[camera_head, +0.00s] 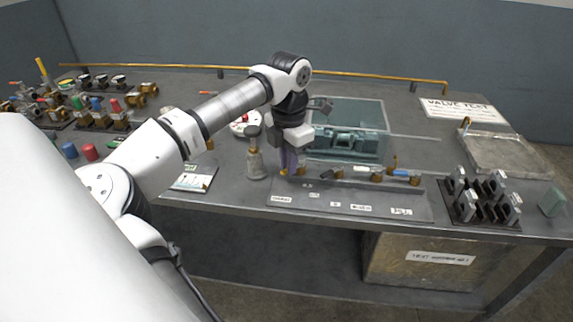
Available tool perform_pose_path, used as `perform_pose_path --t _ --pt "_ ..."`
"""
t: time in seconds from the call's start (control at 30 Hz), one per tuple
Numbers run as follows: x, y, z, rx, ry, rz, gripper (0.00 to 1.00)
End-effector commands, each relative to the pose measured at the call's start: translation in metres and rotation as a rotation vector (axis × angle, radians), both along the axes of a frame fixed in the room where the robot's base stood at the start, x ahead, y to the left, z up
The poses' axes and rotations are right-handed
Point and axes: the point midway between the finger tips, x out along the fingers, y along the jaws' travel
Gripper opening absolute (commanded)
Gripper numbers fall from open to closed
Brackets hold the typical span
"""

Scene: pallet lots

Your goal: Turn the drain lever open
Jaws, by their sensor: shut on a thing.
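My gripper (290,168) points down at the left end of a grey fixture plate (420,208) near the table's front edge. It is shut on a small purple piece (289,157), largely hidden by the fingers. I cannot tell whether this piece is the drain lever. Small brass fittings stand in a row along the plate, one of them (377,175) right of the middle. A blue handle (401,173) shows at the right of the row.
A clear tank with a teal part (350,143) stands just behind the row. A grey cylindrical post (255,160) stands close left of my gripper. Dark brackets (487,197) and an empty metal tray (508,155) are at right. Several valves (100,118) crowd the left.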

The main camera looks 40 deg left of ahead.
Motion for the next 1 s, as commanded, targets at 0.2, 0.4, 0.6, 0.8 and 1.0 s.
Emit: perform_pose_path --t 0.2,0.4,0.6,0.8,1.0 --pt "-0.001 -0.008 -0.003 0.004 0.000 0.203 0.00" --pt "-0.001 -0.015 -0.002 0.003 0.000 0.390 0.00" --pt "0.001 -0.021 -0.002 0.002 0.001 0.555 0.00" --pt "0.003 -0.025 -0.001 0.002 0.001 0.678 0.00" --pt "0.004 -0.028 0.000 0.000 0.001 0.753 0.00"
